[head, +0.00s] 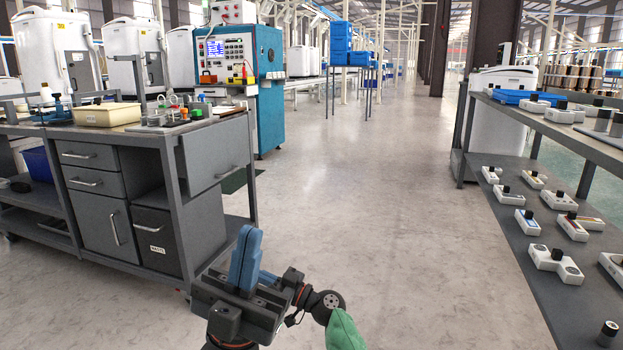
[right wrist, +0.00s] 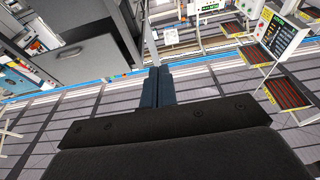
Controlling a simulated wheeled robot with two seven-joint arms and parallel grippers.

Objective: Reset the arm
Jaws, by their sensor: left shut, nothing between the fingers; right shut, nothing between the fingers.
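My right gripper (right wrist: 158,80) shows in the right wrist view. Its dark blue fingers are together and empty, beyond the black gripper body.
A grey workbench (head: 95,204) with drawers and a tray (head: 107,114) stands at left. A grey shelf rack (head: 510,225) with several white devices stands at right. A teal machine (head: 268,90) is behind the bench. The aisle floor (head: 370,190) between is clear.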

